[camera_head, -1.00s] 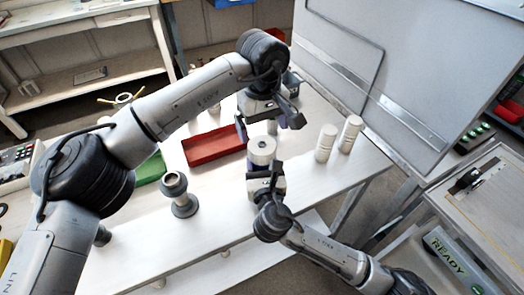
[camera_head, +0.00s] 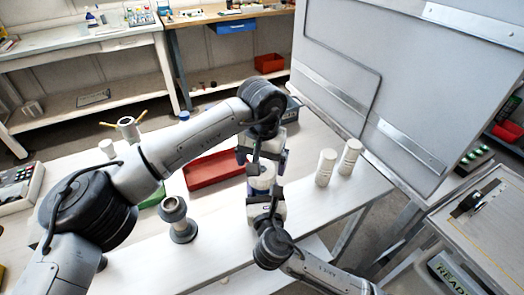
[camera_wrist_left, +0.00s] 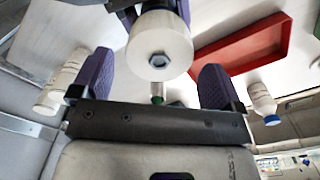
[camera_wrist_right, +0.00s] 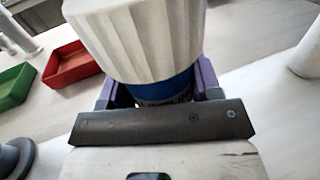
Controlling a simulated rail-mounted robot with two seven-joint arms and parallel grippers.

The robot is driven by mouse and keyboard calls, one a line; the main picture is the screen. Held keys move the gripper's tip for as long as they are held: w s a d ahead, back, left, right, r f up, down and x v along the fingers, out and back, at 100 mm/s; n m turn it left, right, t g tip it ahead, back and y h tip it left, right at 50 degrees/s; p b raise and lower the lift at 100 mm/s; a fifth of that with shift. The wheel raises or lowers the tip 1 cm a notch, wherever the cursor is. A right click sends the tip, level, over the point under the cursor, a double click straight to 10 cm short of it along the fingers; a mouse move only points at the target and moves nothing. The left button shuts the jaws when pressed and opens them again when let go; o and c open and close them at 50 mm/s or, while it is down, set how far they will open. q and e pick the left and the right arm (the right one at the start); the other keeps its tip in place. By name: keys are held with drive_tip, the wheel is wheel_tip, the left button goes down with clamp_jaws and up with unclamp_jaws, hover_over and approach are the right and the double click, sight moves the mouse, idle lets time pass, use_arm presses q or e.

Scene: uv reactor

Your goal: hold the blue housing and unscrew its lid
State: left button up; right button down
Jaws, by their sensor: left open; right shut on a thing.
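The blue housing (camera_wrist_right: 165,90) stands upright on the white table, with a white ribbed lid (camera_wrist_right: 140,40) on top. In the head view, the lid (camera_head: 261,178) shows between my two grippers. My right gripper (camera_head: 265,205) is shut on the housing below the lid; its purple fingers lie on both sides of the blue part in the right wrist view. My left gripper (camera_head: 264,160) is open above the lid. In the left wrist view, the round lid top (camera_wrist_left: 160,45) with its central boss lies ahead between the spread purple fingers, apparently not touching. The housing's lower part is mostly hidden.
A red tray (camera_head: 200,183) lies left of the housing, with a green tray (camera_wrist_right: 14,87) beside it. A grey flanged stand (camera_head: 175,210) is nearer the front left. Two white cylinders (camera_head: 325,168) (camera_head: 350,157) stand on the right. A large grey panel (camera_head: 400,80) rises behind them.

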sight(262, 188)
use_arm(q)
drive_tip(key=shift+f, duration=2.05)
